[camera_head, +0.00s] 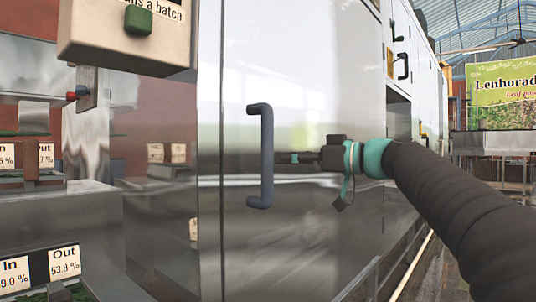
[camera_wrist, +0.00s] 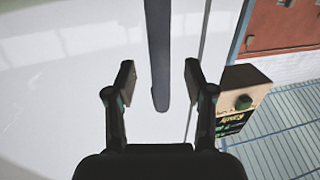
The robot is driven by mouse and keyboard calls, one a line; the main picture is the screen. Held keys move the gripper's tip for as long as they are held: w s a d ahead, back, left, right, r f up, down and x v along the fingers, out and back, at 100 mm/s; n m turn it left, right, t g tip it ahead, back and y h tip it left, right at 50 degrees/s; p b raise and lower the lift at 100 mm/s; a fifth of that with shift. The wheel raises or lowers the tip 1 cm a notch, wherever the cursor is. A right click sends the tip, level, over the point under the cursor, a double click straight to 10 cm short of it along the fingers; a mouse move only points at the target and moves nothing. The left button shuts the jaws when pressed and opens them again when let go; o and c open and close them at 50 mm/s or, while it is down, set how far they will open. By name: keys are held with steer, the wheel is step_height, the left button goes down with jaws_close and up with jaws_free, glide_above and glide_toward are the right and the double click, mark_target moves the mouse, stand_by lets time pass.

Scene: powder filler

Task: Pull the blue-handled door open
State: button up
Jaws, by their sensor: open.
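The blue door handle (camera_head: 260,155) is a vertical bar on the shiny metal door (camera_head: 310,70), which looks shut in its frame. My gripper (camera_head: 284,158) is just to the right of the handle in the head view, pointing at it. In the wrist view, my gripper (camera_wrist: 160,78) is open, and the handle (camera_wrist: 158,50) runs down between its two fingertips without visible contact on either side. The handle's lower part in that view ends between the fingers. Depth between fingertips and bar is hard to tell.
A box with a green button (camera_head: 138,20) hangs at upper left; it also shows right of the fingers in the wrist view (camera_wrist: 243,76). Shelves with In and Out labels (camera_head: 65,262) stand at left. Other black handles (camera_head: 403,66) sit farther along the cabinet.

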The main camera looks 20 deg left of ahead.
mark_target(267, 157)
steer(key=a, duration=0.4)
steer(key=w+a+p, duration=0.1)
steer(key=a, duration=0.1)
jaws_close()
